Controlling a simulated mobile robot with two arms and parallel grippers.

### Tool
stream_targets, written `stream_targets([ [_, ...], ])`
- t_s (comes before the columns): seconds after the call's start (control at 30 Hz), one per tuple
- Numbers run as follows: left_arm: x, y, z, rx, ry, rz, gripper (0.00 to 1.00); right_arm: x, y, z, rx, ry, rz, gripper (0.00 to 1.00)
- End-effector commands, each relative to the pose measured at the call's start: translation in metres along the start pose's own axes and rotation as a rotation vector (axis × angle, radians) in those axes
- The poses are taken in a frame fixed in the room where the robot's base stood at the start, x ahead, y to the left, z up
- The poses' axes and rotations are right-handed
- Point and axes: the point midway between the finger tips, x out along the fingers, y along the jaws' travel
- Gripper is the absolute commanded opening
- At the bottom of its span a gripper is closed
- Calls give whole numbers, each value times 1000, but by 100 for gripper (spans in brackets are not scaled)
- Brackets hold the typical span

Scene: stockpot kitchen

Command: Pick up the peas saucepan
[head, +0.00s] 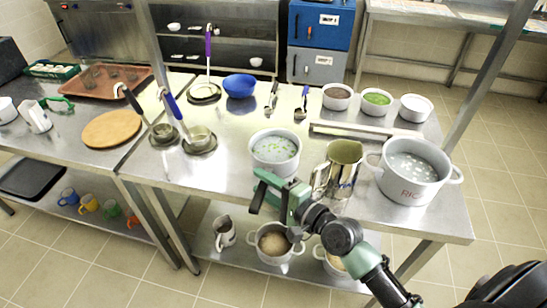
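A white saucepan (275,146) with pale liquid and green pea-like bits stands upright on the steel table, centre of the head view. A smaller white pot (377,99) filled with green stands farther back right; I cannot read a label on either. My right gripper (257,191) is at the table's front edge, just in front of and below the larger saucepan. Its fingers look spread and empty, apart from the saucepan as far as I can tell. My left gripper is not in view.
A steel pitcher (345,158) and a large white pot (411,172) stand close on the right. Ladles in round holders (199,141) stand left. A blue bowl (239,85) is behind. Pots (272,243) fill the lower shelf. Some table left of the saucepan is clear.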

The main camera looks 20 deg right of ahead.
Motion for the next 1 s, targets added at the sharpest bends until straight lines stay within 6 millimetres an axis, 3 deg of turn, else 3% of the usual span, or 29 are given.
stream_targets([
  [0.13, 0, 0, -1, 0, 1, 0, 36, 0, 1, 0, 0, 0, 1, 39],
  [0.3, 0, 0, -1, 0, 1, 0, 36, 0, 1, 0, 0, 0, 1, 0],
  [1.0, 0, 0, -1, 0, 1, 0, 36, -1, 1, 0, -1, 1, 2, 0],
])
